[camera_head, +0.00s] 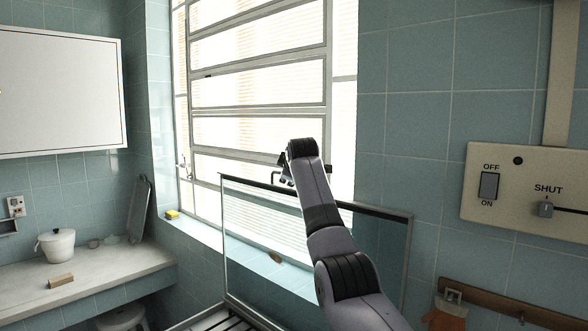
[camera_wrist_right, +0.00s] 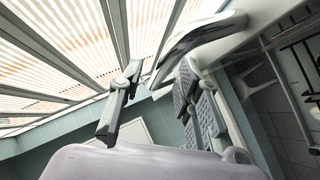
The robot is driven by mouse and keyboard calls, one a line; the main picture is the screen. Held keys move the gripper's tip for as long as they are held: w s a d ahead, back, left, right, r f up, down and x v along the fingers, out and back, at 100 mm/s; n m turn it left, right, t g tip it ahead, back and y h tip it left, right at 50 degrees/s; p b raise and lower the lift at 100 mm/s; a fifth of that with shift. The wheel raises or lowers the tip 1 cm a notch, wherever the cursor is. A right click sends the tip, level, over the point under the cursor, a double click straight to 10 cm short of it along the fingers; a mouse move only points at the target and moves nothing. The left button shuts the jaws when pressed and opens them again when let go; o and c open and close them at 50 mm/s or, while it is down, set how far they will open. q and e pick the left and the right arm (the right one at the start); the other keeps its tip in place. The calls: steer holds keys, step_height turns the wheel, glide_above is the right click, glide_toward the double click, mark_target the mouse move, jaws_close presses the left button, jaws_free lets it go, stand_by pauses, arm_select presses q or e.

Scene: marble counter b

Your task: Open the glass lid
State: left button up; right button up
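The glass lid (camera_head: 262,222) stands raised, close to upright, in the lower middle of the head view. It is a clear pane with a dark top edge and a pale left edge. My right arm passes in front of it and hides part of its middle. My right gripper (camera_head: 284,171) is near the lid's top edge; I cannot tell whether it touches it. In the right wrist view my right gripper (camera_wrist_right: 160,104) has its two fingers spread apart, with nothing clearly held between them. My left gripper is not in view.
Dark bars (camera_head: 222,323) show below the lid. A barred window (camera_head: 258,90) is behind. A marble counter (camera_head: 120,268) at left holds a white pot (camera_head: 57,246) and a wooden block (camera_head: 61,281). A switch panel (camera_head: 520,190) is on the right wall.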

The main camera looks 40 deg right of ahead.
steer(key=v, duration=1.1)
steer(key=shift+f, duration=0.2)
